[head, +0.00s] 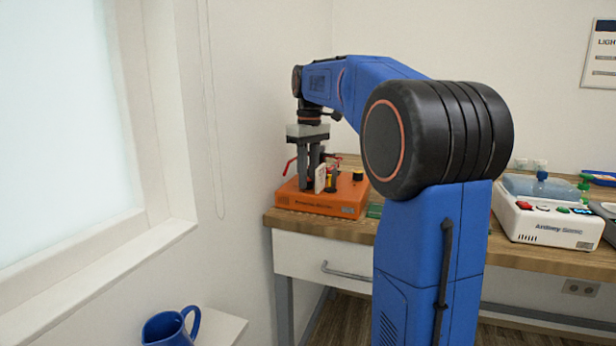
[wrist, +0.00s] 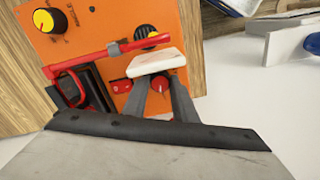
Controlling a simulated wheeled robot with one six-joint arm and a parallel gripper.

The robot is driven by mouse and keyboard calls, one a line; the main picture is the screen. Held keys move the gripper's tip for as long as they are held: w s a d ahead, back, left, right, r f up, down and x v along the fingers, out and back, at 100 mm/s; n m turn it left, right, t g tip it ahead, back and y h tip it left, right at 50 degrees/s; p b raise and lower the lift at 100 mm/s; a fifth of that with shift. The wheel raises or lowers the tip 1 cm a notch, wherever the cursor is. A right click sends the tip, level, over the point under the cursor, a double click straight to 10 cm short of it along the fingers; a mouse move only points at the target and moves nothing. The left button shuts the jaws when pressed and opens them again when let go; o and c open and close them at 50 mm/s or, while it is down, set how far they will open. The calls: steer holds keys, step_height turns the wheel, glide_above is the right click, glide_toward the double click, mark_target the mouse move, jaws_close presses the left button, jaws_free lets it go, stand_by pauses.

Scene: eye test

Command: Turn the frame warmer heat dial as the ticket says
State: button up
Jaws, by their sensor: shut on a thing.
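The frame warmer is an orange box (head: 318,203) at the left end of the bench. It also fills the top of the wrist view (wrist: 100,18). My gripper (head: 311,182) points down over it. A cream slab (wrist: 157,62) hides the fingertips' far ends. A similar dial (wrist: 149,32) is partly behind the slab. I see no readable ticket.
A red bar (wrist: 88,57) crosses the warmer close to the fingers, beside a black part (wrist: 88,88). A white machine (head: 545,225) stands farther right on the wooden bench (head: 510,258). A blue mug (head: 168,328) is at the lower left.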

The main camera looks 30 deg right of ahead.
mark_target(310, 181)
steer(key=m, duration=1)
steer(key=shift+a, duration=0.1)
stand_by(0.4)
steer(key=o, duration=1)
steer(key=shift+o, duration=0.2)
step_height(310, 181, up, 17)
steer(key=shift+s+d+r, duration=0.15)
steer(key=shift+d+r, duration=0.05)
steer(key=shift+d, duration=0.05)
stand_by(0.3)
